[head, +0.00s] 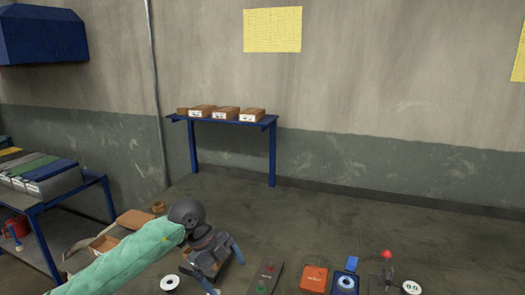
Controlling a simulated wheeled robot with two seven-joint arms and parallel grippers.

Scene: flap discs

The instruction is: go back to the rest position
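My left arm reaches in from the lower left in a green sleeve. Its gripper (227,275) is near the bottom middle, with its two blue-grey fingers spread apart and nothing visible between them. A brown box lies partly hidden behind and under it. A white disc (169,283) lies to the left of the gripper. To the right are a dark panel (266,278) with a red and a green button, an orange box (314,278), and a blue holder (351,264) with a round disc (345,283) in it. My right gripper is not in view.
Farther right stand a red-knobbed device (386,270) and a white round dial or disc (411,287). A blue bench (92,180) stands left; a blue table (272,160) with cartons stands by the wall. Floor between is clear.

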